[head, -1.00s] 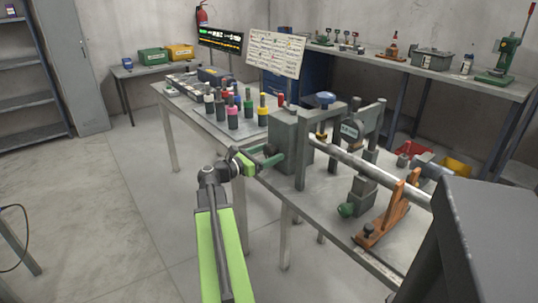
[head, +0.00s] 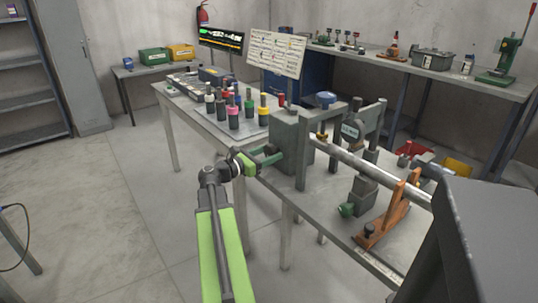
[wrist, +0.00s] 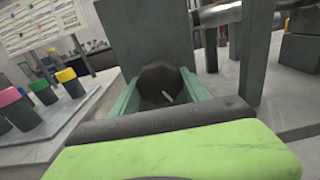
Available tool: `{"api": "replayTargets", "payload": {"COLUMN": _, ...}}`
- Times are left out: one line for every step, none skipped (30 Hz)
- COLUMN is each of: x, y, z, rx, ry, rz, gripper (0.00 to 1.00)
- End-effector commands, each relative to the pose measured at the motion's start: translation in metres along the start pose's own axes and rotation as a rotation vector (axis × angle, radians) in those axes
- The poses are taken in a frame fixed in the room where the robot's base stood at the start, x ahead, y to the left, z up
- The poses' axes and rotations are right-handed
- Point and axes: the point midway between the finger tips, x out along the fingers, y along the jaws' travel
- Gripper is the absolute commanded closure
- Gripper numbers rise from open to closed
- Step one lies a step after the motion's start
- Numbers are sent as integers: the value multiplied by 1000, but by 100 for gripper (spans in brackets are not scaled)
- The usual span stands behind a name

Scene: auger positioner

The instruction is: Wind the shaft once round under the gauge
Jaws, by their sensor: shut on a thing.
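My gripper (head: 270,155) has its green fingers on either side of a dark faceted knob (wrist: 163,83) and is shut on it. The knob sits on the near-left face of the grey headstock block (head: 287,140). The long silver shaft (head: 375,172) runs from the block's other side toward the lower right. The dial gauge (head: 351,131) hangs on a grey stand over the shaft. In the wrist view the block (wrist: 150,35) fills the space behind the knob. The gauge's reading is too small to tell.
An orange support (head: 390,215) holds the shaft farther right. Several colour-topped cylinders (head: 248,103) stand on the bench left of the block. A dark panel (head: 475,250) blocks the lower right. The floor (head: 120,220) left of my arm is clear.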

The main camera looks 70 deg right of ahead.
Motion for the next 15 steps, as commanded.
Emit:
{"api": "replayTargets", "payload": {"x": 1, "y": 2, "z": 1, "rx": 14, "ry": -3, "rz": 3, "gripper": 87}}
{"api": "replayTargets", "payload": {"x": 1, "y": 2, "z": 1, "rx": 26, "ry": -3, "rz": 4, "gripper": 87}}
{"api": "replayTargets", "payload": {"x": 2, "y": 2, "z": 1, "rx": 44, "ry": -3, "rz": 4, "gripper": 87}}
{"api": "replayTargets", "payload": {"x": 2, "y": 2, "z": 1, "rx": 60, "ry": -3, "rz": 4, "gripper": 87}}
{"api": "replayTargets", "payload": {"x": 2, "y": 2, "z": 1, "rx": 78, "ry": -3, "rz": 4, "gripper": 86}}
{"api": "replayTargets", "payload": {"x": 2, "y": 3, "z": 1, "rx": 103, "ry": -4, "rz": 5, "gripper": 86}}
{"api": "replayTargets", "payload": {"x": 2, "y": 3, "z": 1, "rx": 125, "ry": -4, "rz": 5, "gripper": 86}}
{"api": "replayTargets", "payload": {"x": 2, "y": 3, "z": 1, "rx": 148, "ry": -4, "rz": 5, "gripper": 86}}
{"api": "replayTargets", "payload": {"x": 2, "y": 3, "z": 2, "rx": 181, "ry": -4, "rz": 6, "gripper": 86}}
{"api": "replayTargets", "payload": {"x": 2, "y": 3, "z": 2, "rx": 207, "ry": -4, "rz": 6, "gripper": 86}}
{"api": "replayTargets", "payload": {"x": 2, "y": 3, "z": 2, "rx": 233, "ry": -4, "rz": 6, "gripper": 86}}
{"api": "replayTargets", "payload": {"x": 2, "y": 4, "z": 2, "rx": 271, "ry": -4, "rz": 7, "gripper": 86}}
{"api": "replayTargets", "payload": {"x": 2, "y": 4, "z": 2, "rx": 299, "ry": -4, "rz": 7, "gripper": 86}}
{"api": "replayTargets", "payload": {"x": 3, "y": 4, "z": 2, "rx": 327, "ry": -4, "rz": 7, "gripper": 86}}
{"api": "replayTargets", "payload": {"x": 3, "y": 4, "z": 2, "rx": 366, "ry": -4, "rz": 7, "gripper": 86}}
